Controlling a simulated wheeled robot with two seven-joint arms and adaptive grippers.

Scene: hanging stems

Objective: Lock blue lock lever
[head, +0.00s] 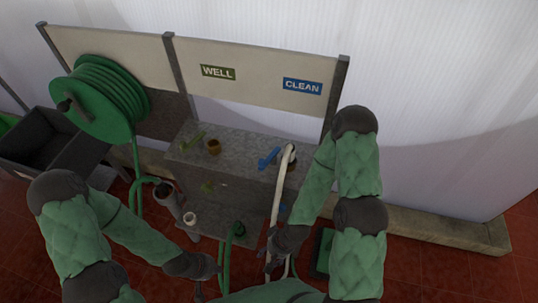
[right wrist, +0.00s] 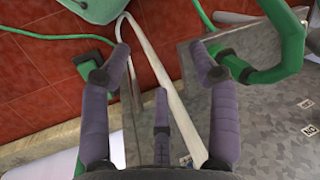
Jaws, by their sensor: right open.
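The blue lock lever (head: 269,158) lies on top of the grey block (head: 232,152), below the blue CLEAN sign (head: 302,86). A white hose (head: 278,195) arches from beside the lever and hangs down in front. My right gripper (head: 270,261) is below the lever, near the hanging hose. In the right wrist view it is open (right wrist: 163,62), with the white hose (right wrist: 150,55) passing between its spread fingers. The lever is not clear in that view. My left gripper (head: 207,284) is low at the front left, away from the lever; its fingers are too small to read.
A green hose reel (head: 105,98) and dark bin (head: 50,145) stand at left. Green hoses hang below the block.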

